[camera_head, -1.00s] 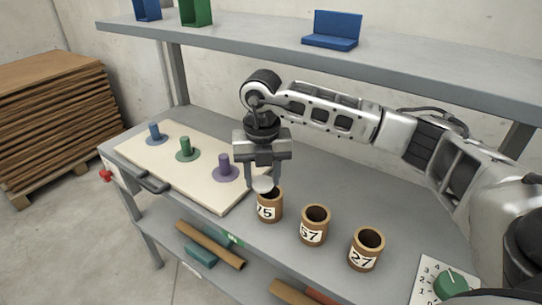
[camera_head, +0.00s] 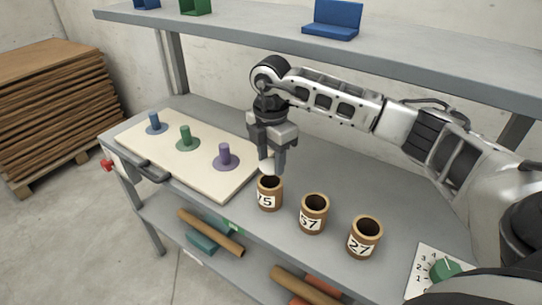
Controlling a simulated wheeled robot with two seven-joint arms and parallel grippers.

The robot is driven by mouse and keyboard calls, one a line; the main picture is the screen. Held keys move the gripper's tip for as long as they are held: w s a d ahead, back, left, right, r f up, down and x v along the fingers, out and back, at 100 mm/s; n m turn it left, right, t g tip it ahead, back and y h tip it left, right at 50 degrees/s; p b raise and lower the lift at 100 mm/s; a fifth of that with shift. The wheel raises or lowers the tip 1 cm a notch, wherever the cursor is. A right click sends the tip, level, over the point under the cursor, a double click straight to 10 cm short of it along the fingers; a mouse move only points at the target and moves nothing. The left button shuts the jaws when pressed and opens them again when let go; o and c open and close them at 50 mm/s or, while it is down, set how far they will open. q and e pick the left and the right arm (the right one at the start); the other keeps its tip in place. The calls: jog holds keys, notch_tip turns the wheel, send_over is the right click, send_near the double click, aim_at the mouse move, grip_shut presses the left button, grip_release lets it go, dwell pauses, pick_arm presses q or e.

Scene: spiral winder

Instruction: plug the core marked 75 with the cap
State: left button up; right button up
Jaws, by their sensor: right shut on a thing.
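The core marked 75 (camera_head: 269,196) stands upright on the grey bench, leftmost of three brown cores, its open top showing dark. My right gripper (camera_head: 272,165) is just above and behind it, pointing down. It is shut on the cap (camera_head: 266,167), a pale rounded piece partly hidden by the fingers. The cap is over the back rim of the core; I cannot tell whether they touch. My left gripper is not in view.
The cores marked 57 (camera_head: 314,213) and 27 (camera_head: 364,237) stand to the right. A cream board (camera_head: 205,182) with blue, green and purple pegs lies to the left. A dial panel (camera_head: 424,262) is at the right front. A shelf (camera_head: 400,62) runs above my right arm.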

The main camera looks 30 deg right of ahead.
aim_at(271, 164)
jog(key=shift+f+b, duration=0.95)
jog(key=shift+f, duration=0.4)
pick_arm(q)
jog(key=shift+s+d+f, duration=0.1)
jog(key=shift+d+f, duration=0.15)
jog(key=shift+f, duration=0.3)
pick_arm(e)
jog(key=shift+f, duration=0.35)
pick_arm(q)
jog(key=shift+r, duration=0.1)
pick_arm(e)
jog(key=o, duration=1)
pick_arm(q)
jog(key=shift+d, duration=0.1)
